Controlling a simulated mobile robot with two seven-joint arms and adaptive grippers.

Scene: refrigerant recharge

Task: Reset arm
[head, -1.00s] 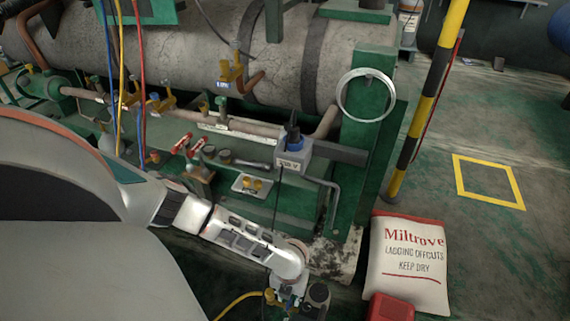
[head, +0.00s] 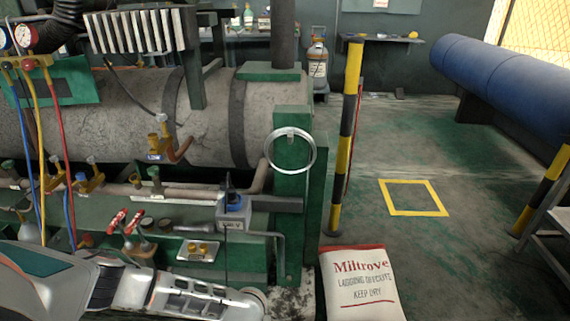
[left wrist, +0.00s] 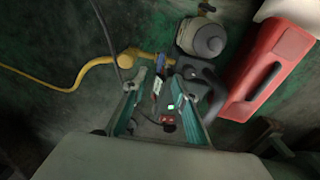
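My left arm (head: 165,293) reaches in from the lower left of the head view, in front of the green frame (head: 292,180). Its gripper is below the picture edge there. In the left wrist view my left gripper (left wrist: 159,84) points down with its two fingers spread apart. A brass fitting with a blue part (left wrist: 160,62), on a yellow hose (left wrist: 65,88), lies just past the fingertips. A small dark device with a lit green spot (left wrist: 171,107) shows between the fingers, below them. Neither looks gripped. My right gripper is in neither view.
A red case (left wrist: 268,68) and a grey rounded unit (left wrist: 205,40) are beside the left gripper. A white sack (head: 362,285) stands right of the frame. A yellow-black post (head: 346,140) rises behind it. Open floor (head: 400,240) lies to the right.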

